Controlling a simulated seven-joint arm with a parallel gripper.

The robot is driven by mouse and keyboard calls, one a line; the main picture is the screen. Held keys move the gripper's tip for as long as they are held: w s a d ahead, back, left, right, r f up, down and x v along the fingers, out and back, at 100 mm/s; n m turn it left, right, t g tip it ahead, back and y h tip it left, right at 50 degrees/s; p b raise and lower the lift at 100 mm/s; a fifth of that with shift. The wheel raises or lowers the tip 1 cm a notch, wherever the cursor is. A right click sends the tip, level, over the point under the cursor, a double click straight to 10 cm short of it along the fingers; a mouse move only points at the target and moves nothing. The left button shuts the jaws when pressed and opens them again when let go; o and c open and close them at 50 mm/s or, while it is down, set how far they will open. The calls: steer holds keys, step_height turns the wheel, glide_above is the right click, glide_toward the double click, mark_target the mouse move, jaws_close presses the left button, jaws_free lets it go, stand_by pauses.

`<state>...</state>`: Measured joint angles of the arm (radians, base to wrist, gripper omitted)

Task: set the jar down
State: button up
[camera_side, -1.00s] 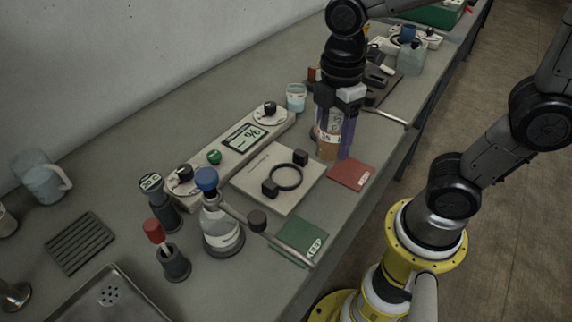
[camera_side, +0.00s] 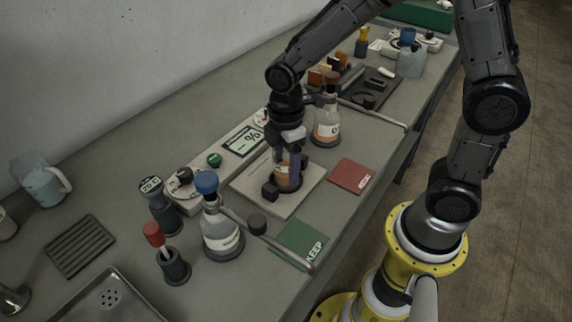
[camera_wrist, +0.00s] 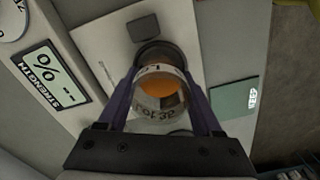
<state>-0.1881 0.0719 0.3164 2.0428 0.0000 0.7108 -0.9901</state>
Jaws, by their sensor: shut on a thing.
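The jar (camera_side: 283,177) is small and clear with orange contents and a printed label. My gripper (camera_side: 288,178) is shut on it, one purple finger on each side. The jar is over the pale square plate (camera_side: 311,183), at the dark ring holder. In the wrist view the jar (camera_wrist: 160,92) is between my fingers, with part of the dark ring (camera_wrist: 158,52) around its far side. I cannot tell whether its base touches the plate. My fingers and the holder hide its lower part.
A strength meter (camera_side: 241,140) stands behind the plate. A brown-stoppered flask (camera_side: 327,128) is close on the right. A blue-stoppered flask (camera_side: 220,238) and a metal rail (camera_side: 240,219) are at front left. A red card (camera_side: 352,176) and green KEEP card (camera_side: 300,243) lie flat nearby.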

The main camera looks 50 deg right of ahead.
steer(key=shift+f, duration=0.25)
steer(key=o, duration=1.4)
step_height(320, 180, up, 12)
steer(key=s+d+r+m+t, duration=0.1)
steer(key=s+d+m+t, duration=0.1)
steer(key=s+m, duration=0.2)
steer(key=s+d+r+m+t, duration=0.1)
steer(key=s+d+m, duration=0.1)
steer(key=s+m, duration=0.3)
steer(key=s+d+r+m+t, duration=0.1)
steer(key=s+d+m+t, duration=0.1)
steer(key=s+m, duration=0.2)
steer(key=shift+s+r+m+t, duration=0.2)
steer(key=shift+s+m+t, duration=0.1)
steer(key=shift+s, duration=0.75)
